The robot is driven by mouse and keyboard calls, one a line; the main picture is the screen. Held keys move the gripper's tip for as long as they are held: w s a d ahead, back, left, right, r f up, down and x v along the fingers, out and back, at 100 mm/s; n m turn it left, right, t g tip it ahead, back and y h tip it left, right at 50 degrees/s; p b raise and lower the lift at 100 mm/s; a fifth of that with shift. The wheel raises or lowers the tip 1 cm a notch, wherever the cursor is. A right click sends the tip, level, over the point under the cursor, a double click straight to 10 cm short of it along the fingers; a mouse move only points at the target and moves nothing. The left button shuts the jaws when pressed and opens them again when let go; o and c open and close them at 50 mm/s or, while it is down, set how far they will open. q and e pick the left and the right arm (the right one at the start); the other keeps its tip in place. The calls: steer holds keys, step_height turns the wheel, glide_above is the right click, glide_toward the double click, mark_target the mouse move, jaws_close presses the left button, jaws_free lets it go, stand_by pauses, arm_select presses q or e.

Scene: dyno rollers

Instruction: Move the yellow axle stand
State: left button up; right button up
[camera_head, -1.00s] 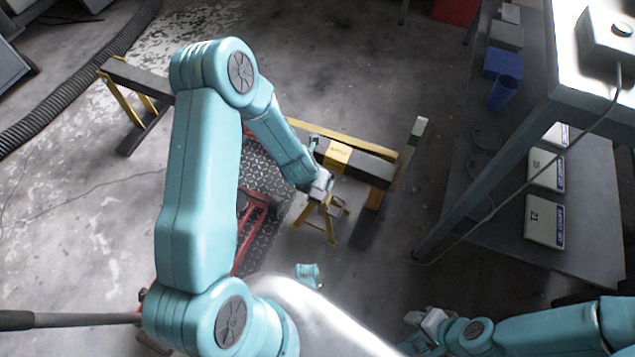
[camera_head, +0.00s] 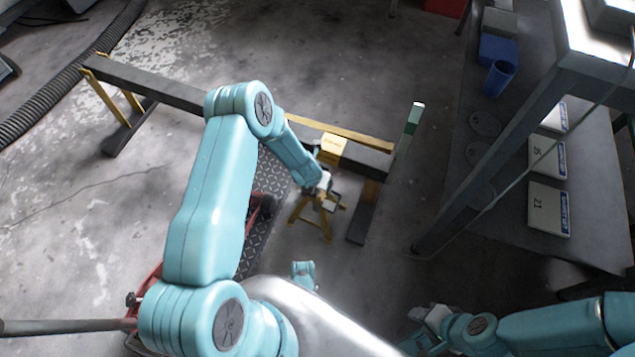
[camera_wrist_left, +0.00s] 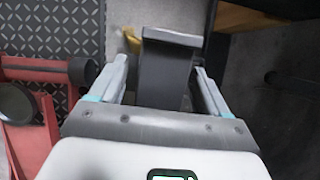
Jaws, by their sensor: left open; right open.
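The yellow axle stand (camera_head: 325,226) stands upright on the floor near the middle of the head view, its splayed yellow legs showing. My left gripper (camera_head: 322,187) is at its top and covers part of it. In the left wrist view, my open left gripper (camera_wrist_left: 162,68) has one finger on each side of a dark grey upright piece with a flat top (camera_wrist_left: 167,72), which seems to be the stand's head. I cannot tell whether the fingers touch it. A bit of yellow shows beside it. My right gripper (camera_head: 430,322) is open and empty at the lower right.
A long dark beam with yellow parts (camera_head: 160,88) lies behind the stand. A red jack (camera_head: 150,285) and dark tread plate (camera_head: 265,225) are to the left. A bench (camera_head: 500,220) with boxes and a blue cup (camera_head: 499,78) stands right.

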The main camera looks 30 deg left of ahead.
arm_select(q)
jaws_close()
stand_by(0.3)
steer(key=shift+f, duration=0.1)
